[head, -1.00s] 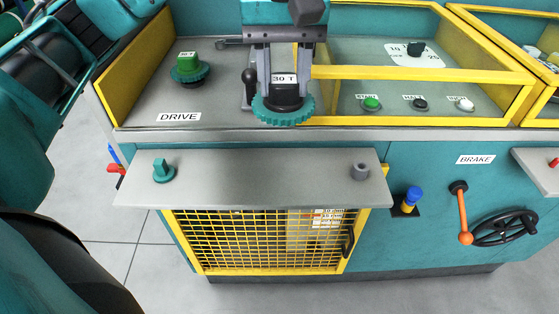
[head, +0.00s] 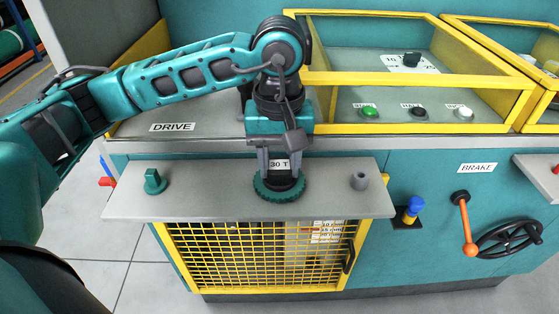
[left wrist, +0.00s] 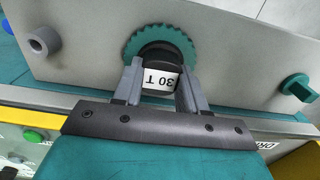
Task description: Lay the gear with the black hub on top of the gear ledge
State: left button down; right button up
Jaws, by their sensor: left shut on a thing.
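The gear with the black hub (head: 279,194) is teal and toothed, and its hub carries a "30 T" label. My left gripper (head: 279,169) is shut on the hub from above, with one finger on each side. The gear is level, at the middle of the grey gear ledge (head: 220,200). In the left wrist view the gear (left wrist: 160,42) lies flat against the view of the ledge (left wrist: 90,50); I cannot tell whether it touches or hovers just above. My right gripper is not in view.
On the ledge, a teal knob (head: 154,182) stands at the left and a grey cylindrical post (head: 360,180) at the right. Behind is the DRIVE panel (head: 215,129), partly covered by my arm. A yellow-framed guard (head: 410,90) rises back right. A yellow mesh door (head: 260,258) is below.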

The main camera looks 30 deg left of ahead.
aim_at(279, 165)
pick_arm(q)
jog(key=c, duration=1.1)
grip_release()
jog(key=shift+f+b, duration=0.15)
jog(key=shift+b, duration=0.15)
jog(key=o, duration=0.5)
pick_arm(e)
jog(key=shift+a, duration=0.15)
pick_arm(q)
jog(key=shift+r+p, duration=0.3)
notch_tip(279, 165, up, 12)
jog(key=shift+f+p, duration=0.1)
jog(key=shift+p, duration=0.8)
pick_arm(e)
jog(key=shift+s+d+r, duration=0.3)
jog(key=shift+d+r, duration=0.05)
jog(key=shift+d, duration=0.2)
